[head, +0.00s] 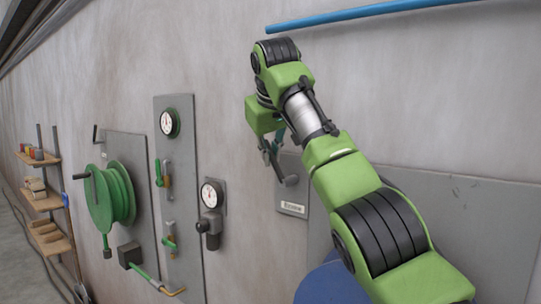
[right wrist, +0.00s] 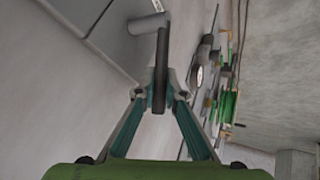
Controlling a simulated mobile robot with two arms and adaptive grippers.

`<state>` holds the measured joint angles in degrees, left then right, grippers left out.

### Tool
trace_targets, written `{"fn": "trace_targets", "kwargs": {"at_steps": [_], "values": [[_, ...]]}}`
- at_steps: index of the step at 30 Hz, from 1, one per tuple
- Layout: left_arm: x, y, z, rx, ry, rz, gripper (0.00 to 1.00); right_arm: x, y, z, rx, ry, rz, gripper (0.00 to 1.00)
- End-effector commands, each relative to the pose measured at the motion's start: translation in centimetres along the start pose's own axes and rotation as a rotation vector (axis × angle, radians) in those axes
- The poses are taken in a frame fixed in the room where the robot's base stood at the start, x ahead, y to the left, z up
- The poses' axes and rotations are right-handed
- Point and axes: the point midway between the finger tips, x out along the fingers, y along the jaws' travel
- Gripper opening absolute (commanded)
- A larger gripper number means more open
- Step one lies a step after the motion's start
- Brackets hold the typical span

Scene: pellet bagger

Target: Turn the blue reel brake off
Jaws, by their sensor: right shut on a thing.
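My right gripper (head: 270,146) reaches in front of a grey wall plate (head: 293,207) with a small white label. In the right wrist view its two teal-padded fingers (right wrist: 160,94) are shut on a dark bar-shaped lever (right wrist: 160,62), one finger on each side. A grey cylinder (right wrist: 148,24) lies by the lever's far end. In the head view the lever is mostly hidden by my gripper, with a grey rounded end (head: 291,181) showing below. A blue round thing (head: 328,284), perhaps the blue reel, shows low behind my right arm, mostly hidden. My left gripper is not in view.
A green hose reel (head: 112,198) with a dark crank is on the wall at the left. Beside it stands a grey panel (head: 184,262) with a gauge and valve handles, then another gauge (head: 209,195). A blue pipe (head: 350,14) runs above my arm. Shelves (head: 45,204) stand far left.

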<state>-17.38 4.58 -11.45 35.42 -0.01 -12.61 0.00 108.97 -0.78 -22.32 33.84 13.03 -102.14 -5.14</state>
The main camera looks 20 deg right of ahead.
Motion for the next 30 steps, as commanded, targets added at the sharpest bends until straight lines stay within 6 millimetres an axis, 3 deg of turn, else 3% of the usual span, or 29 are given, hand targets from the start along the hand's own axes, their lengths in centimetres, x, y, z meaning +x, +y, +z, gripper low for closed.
{"fn": "trace_targets", "kwargs": {"at_steps": [1,3,15,30], "values": [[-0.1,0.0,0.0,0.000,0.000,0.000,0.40,-0.3,0.2,-0.3,0.000,0.010,0.004,0.18],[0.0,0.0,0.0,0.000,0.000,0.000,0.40,-0.3,0.2,-0.2,0.000,0.009,0.004,0.28],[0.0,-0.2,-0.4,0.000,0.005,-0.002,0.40,-0.8,0.1,-0.1,0.000,0.005,0.001,0.28],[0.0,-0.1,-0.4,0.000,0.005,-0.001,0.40,-10.2,0.0,-0.2,-0.001,0.008,0.001,0.28]]}}
